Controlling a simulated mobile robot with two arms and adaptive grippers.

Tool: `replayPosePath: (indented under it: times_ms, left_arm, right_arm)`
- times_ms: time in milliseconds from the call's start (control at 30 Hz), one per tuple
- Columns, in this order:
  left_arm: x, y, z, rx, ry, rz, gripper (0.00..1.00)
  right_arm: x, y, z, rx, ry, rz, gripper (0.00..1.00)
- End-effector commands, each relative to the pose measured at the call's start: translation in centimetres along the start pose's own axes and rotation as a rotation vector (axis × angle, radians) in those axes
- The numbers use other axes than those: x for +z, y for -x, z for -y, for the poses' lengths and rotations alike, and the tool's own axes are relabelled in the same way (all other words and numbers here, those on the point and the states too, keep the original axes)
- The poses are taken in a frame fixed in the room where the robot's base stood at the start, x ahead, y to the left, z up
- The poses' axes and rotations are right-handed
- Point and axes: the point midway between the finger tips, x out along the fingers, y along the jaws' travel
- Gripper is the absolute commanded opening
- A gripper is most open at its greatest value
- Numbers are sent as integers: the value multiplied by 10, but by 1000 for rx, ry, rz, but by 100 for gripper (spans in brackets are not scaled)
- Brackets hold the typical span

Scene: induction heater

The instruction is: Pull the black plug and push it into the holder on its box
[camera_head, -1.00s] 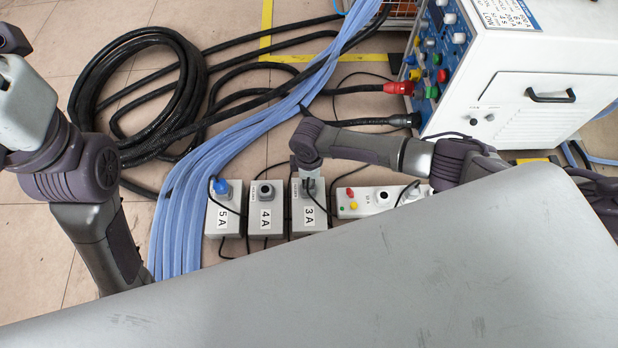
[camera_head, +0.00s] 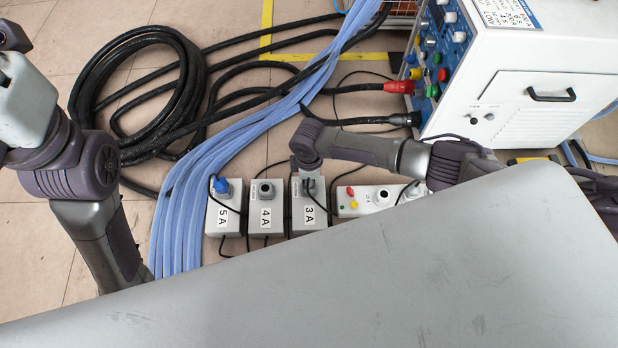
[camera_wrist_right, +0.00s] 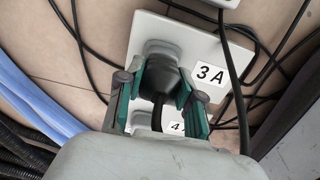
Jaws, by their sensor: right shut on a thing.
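The black plug (camera_wrist_right: 160,78) is between my right gripper's green-edged fingers (camera_wrist_right: 155,92) in the right wrist view. The gripper is shut on it, and its black cable runs down between the fingers. The plug is at the grey round socket holder (camera_wrist_right: 165,48) on the box marked 3A (camera_wrist_right: 185,25); how deep it sits cannot be told.
Box 4A (camera_head: 266,222) and box 5A (camera_head: 222,222), with a blue plug (camera_head: 221,186), stand left of 3A. A box with red and yellow buttons (camera_head: 356,207) is on the right. The white heater (camera_head: 530,95) is at upper right.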

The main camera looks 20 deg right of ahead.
Motion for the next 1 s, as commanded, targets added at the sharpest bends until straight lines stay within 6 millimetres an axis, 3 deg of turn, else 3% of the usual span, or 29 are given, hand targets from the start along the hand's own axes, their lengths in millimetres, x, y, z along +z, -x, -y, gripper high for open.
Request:
replayPosePath:
  times_ms: [267,300,467,800,1000]
  left_arm:
    - [-1,-1,0,3,-1,-6,40]
    - [-1,-2,0,3,-1,-8,40]
    - [-2,-3,0,1,-1,-10,40]
    - [-4,-3,0,-1,-2,-16,40]
    - [-3,-3,0,0,-1,-13,40]
  right_arm:
    - [0,-5,0,0,0,-1,0]
    - [0,-4,0,0,0,-1,41]
    - [0,-4,0,0,0,0,66]
    - [0,-1,0,0,0,0,66]
    - [0,27,-1,2,2,-2,66]
